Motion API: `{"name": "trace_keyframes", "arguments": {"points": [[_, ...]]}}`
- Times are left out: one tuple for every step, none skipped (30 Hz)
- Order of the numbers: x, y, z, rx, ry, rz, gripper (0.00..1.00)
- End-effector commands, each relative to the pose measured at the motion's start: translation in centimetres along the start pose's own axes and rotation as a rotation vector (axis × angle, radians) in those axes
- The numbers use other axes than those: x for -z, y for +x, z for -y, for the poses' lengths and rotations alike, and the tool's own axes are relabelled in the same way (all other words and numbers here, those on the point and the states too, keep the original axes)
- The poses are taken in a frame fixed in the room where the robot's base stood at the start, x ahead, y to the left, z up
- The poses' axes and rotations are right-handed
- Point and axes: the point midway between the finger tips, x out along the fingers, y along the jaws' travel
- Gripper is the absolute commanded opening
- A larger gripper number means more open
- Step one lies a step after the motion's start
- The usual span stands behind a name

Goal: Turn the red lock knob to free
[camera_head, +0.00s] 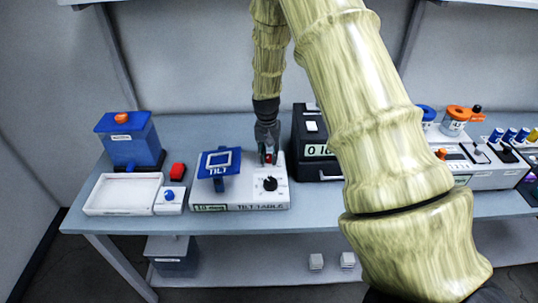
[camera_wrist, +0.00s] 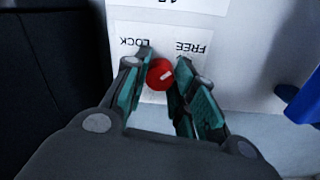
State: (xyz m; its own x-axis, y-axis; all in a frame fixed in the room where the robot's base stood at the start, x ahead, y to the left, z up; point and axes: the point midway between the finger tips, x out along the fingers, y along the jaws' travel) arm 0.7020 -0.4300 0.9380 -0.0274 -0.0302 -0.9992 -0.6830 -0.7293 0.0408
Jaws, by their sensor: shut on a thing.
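The red lock knob (camera_wrist: 158,74) stands on a white panel, between the labels LOCK and FREE, which appear upside down in the wrist view. Its short white mark slants up and right, toward the FREE side. My gripper (camera_wrist: 164,62) is shut on the knob, one teal-padded finger on each side. In the head view, my gripper (camera_head: 267,148) reaches down to the back of the white tilt table (camera_head: 225,207). The knob shows only as a small red spot (camera_head: 268,158) there.
A blue tilt plate (camera_head: 220,163) is left of my gripper, and a black dial (camera_head: 270,184) in front. A black box with a display (camera_head: 300,140) stands close on the right. A white tray (camera_head: 122,209) and blue container (camera_head: 130,145) are farther left.

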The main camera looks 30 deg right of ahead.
Motion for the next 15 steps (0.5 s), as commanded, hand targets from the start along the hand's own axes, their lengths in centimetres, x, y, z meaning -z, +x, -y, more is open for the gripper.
{"name": "trace_keyframes", "arguments": {"points": [[-0.09, 0.07, -0.02, -0.001, 0.004, 0.002, 0.02], [-0.10, 0.07, -0.02, -0.001, 0.005, 0.002, 0.02], [-0.10, 0.08, -0.02, -0.001, 0.007, 0.003, 0.02], [-0.11, 0.08, -0.02, -0.001, 0.007, 0.003, 0.02], [-0.11, 0.08, -0.02, -0.001, 0.008, 0.003, 0.02], [-0.12, 0.09, -0.02, -0.001, 0.008, 0.003, 0.02], [-0.12, 0.09, -0.02, -0.001, 0.008, 0.003, 0.02], [-0.13, 0.09, -0.02, -0.001, 0.008, 0.003, 0.02], [-0.13, 0.10, -0.02, -0.001, 0.007, 0.003, 0.02], [-0.13, 0.10, -0.02, -0.001, 0.007, 0.003, 0.02], [-0.14, 0.10, -0.02, -0.001, 0.007, 0.003, 0.02], [-0.14, 0.10, -0.02, -0.001, 0.007, 0.004, 0.02], [-0.15, 0.11, -0.02, -0.001, 0.007, 0.004, 0.28], [-0.15, 0.11, -0.02, -0.001, 0.007, 0.004, 0.33], [-0.15, 0.11, -0.03, -0.001, 0.007, 0.004, 0.41]]}}
